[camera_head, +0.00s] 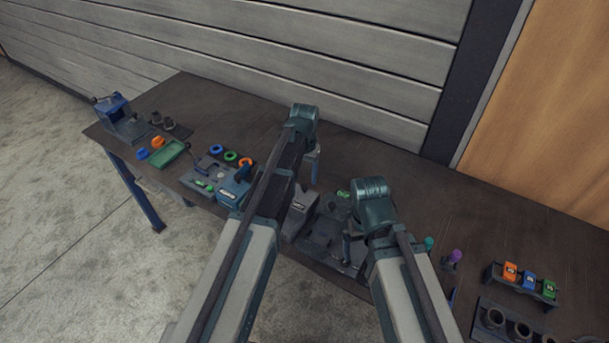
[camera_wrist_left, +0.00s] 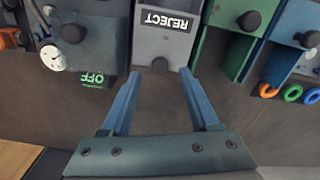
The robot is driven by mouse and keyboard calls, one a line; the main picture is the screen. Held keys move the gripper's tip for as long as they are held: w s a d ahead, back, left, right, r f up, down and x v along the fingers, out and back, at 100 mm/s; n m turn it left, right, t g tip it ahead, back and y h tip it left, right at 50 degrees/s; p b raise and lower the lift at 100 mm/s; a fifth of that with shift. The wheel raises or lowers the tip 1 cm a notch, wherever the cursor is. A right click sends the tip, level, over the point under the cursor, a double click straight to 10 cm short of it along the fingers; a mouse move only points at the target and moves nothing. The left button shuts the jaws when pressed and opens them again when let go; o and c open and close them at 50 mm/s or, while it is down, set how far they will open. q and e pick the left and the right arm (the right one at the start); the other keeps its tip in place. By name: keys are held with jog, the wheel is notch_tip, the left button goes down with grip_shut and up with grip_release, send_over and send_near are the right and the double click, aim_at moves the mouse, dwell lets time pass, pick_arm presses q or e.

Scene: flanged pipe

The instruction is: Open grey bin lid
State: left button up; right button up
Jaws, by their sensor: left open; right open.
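In the head view, a grey box (camera_head: 299,214), likely this bin, is partly hidden by my left arm. My left gripper (camera_head: 313,165) hangs over the table there. My right gripper (camera_head: 349,250) is open, low over the table, largely hidden by its arm.
In the left wrist view, a green bin (camera_wrist_left: 226,45) stands to the right and a grey unit with a gauge (camera_wrist_left: 52,57) to the left. In the head view, a rack of coloured blocks (camera_head: 527,280) stands at right. The table's (camera_head: 200,105) back strip is clear.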

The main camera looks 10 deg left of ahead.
aim_at(305, 185)
pick_arm(q)
notch_tip(305, 185, up, 11)
jog(key=p, duration=0.9)
jog(key=shift+f, duration=0.2)
pick_arm(e)
notch_tip(305, 185, up, 11)
jog(key=shift+f, duration=0.2)
pick_arm(q)
jog(key=shift+f, duration=0.1)
jog(key=s+d+f+m+b, duration=0.1)
jog(key=s+d+f+b, duration=0.1)
jog(key=s, duration=0.5)
jog(key=s+d+f+m+b, duration=0.1)
jog(key=s+d+f+b, duration=0.2)
jog(key=s, duration=0.5)
jog(key=s+d+f+y+b, duration=0.1)
jog(key=s+d+f+b, duration=0.2)
jog(key=s, duration=0.4)
jog(key=shift+s+f+m+b, duration=0.3)
jog(key=shift+f+m+b, duration=0.1)
jog(key=shift+f+b, duration=0.3)
pick_arm(e)
notch_tip(305, 185, down, 10)
jog(key=shift+r, duration=0.1)
